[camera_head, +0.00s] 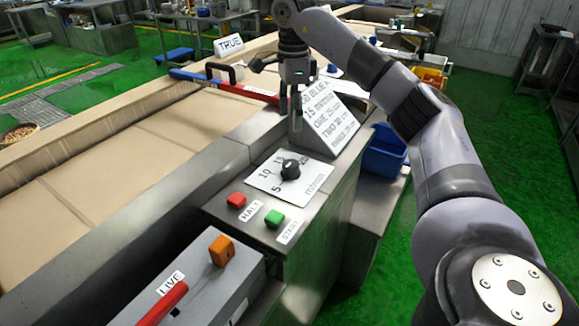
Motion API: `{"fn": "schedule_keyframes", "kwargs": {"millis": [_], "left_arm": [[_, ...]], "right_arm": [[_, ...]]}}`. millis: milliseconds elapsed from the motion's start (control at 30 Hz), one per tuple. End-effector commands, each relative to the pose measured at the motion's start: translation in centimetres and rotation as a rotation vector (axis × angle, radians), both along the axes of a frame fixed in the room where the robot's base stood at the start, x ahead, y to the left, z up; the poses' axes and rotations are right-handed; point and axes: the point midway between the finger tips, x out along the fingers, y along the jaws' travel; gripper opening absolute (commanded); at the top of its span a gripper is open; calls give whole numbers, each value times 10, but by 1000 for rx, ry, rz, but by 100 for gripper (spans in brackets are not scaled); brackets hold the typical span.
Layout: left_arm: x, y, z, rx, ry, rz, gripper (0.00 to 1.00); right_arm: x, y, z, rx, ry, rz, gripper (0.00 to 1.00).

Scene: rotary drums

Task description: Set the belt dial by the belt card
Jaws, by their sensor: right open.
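The belt dial is a black knob (290,168) on a white plate (266,177) marked 5, 10, 15 and minutes, on the metal control box. Further marks are hard to read, and I cannot tell where the knob points. The white belt card (333,124) stands tilted behind the dial. One line seems to read 15 minutes; other lines are small, and its left edge is partly hidden by my gripper. My right gripper (291,118) is open and empty, fingers pointing down, above and behind the knob and apart from it. My left gripper is not in view.
A red HALT button (236,200) and a green START button (274,217) sit in front of the dial. A grey box with an orange block (222,250) and a red LIVE handle (163,303) is nearer. The conveyor belt (125,170) runs left. A blue bin (384,155) stands right.

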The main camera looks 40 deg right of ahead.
Motion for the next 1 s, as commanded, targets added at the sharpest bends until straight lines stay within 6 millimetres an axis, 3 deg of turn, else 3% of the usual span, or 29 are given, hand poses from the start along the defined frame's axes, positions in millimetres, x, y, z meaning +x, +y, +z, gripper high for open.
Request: {"fn": "schedule_keyframes", "kwargs": {"millis": [33, 100, 200, 500, 600, 800, 1000], "left_arm": [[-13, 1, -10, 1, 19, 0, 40], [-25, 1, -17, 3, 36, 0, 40], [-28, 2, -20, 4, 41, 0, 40], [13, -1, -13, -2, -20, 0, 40], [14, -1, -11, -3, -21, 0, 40], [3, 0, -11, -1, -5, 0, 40], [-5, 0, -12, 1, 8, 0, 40]], "right_arm": [[0, 1, -18, 2, 6, 2, 59], [0, 1, -35, 2, 6, 3, 59], [0, 1, -53, 1, 5, 2, 59], [0, 1, -113, 0, 4, 2, 59], [0, 1, -128, 1, 3, 2, 59], [1, 1, -145, 1, 0, 2, 59], [1, 1, -148, 1, 0, 2, 59]]}}
